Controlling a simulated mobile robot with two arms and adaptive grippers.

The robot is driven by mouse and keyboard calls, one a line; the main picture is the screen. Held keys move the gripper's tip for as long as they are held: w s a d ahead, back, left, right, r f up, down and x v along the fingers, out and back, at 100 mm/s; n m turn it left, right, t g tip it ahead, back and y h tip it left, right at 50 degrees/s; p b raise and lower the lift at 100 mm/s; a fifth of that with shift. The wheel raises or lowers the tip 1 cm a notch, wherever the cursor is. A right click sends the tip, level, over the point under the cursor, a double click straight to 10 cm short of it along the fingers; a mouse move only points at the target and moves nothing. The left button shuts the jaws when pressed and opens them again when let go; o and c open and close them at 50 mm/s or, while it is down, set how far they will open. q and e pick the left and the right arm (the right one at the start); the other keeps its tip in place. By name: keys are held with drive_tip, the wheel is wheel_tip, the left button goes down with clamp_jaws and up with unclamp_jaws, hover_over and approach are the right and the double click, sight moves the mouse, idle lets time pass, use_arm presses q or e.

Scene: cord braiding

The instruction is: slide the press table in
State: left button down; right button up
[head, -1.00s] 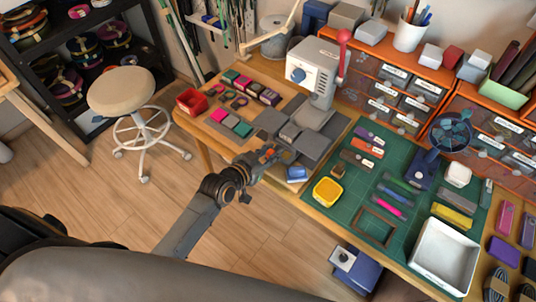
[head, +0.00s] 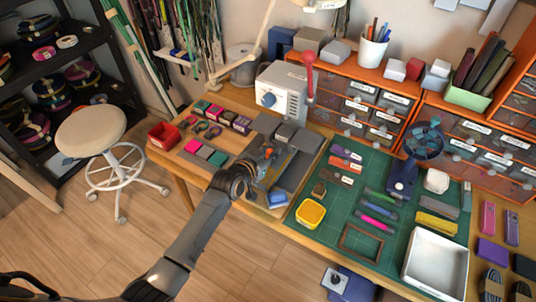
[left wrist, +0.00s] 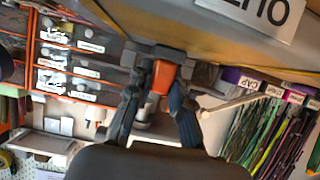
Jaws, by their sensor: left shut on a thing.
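The white press (head: 284,92) with a red-knobbed lever (head: 308,72) stands at the back of the workbench. Grey plates and blocks of its base and table (head: 299,170) lie in front of it. My left gripper (head: 266,157) is over this grey part, below the press. In the left wrist view its two dark fingers are shut on an orange handle (left wrist: 162,77), which appears to belong to the press table. The fingers and arm hide part of the table in the head view. My right gripper is not in view.
A green mat (head: 335,228) with a yellow dish (head: 311,213), several tools and a white tray (head: 436,260) lies to the right. A red bin (head: 163,136) and coloured blocks are to the left. Orange drawer units (head: 360,100) line the back.

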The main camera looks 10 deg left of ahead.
use_arm(q)
drive_tip(key=c, duration=1.2)
unclamp_jaws()
drive_tip(key=shift+w, duration=0.15)
drive_tip(key=shift+v, duration=6.05)
